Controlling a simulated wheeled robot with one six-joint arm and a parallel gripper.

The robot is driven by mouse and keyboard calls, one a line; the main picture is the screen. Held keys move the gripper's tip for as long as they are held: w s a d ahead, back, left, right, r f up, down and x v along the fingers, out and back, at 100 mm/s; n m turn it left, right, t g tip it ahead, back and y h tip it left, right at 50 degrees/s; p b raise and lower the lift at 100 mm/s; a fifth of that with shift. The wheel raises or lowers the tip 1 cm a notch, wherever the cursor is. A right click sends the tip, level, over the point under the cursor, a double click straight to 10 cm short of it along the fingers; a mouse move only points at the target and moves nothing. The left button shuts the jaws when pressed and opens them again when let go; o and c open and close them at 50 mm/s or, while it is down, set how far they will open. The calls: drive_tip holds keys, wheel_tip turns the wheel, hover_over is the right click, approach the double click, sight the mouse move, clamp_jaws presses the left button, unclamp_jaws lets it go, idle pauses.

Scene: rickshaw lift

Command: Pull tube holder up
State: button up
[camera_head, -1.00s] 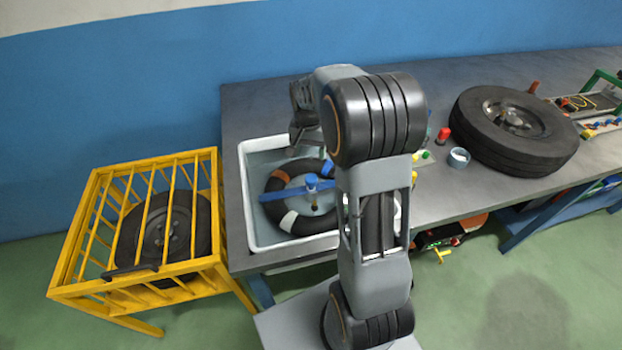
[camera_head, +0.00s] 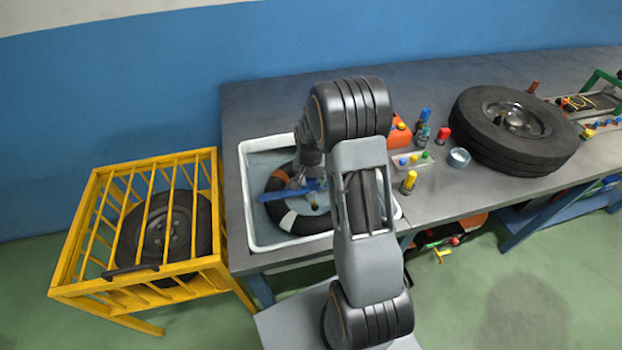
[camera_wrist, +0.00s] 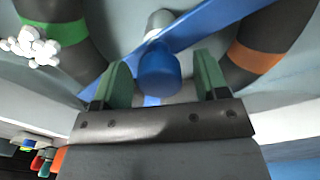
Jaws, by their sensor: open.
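The tube holder (camera_head: 284,194) is a blue bar lying across a black tube (camera_head: 271,208) with coloured bands, inside a white tray (camera_head: 247,215). In the wrist view the bar (camera_wrist: 207,24) runs diagonally, with a blue knob (camera_wrist: 160,72) standing up at its middle. My gripper (camera_wrist: 163,80) is open, with one green finger on each side of the knob. I cannot tell whether the fingers touch it. In the head view my arm hides the right part of the tray and tube, and my fingertips are hard to make out.
A yellow cage (camera_head: 75,240) holding a wheel stands left of the table. A large tire (camera_head: 530,160), a small cup (camera_head: 459,157), a red-orange box (camera_head: 400,134) and several coloured pegs are on the table right of my arm. The table behind the tray is clear.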

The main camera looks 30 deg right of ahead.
drive_tip(key=shift+c, duration=0.5)
clamp_jaws()
wheel_tip(320, 180, up, 8)
drive_tip(key=p, duration=0.4)
drive_tip(key=shift+r, duration=0.15)
drive_tip(key=shift+w, duration=0.15)
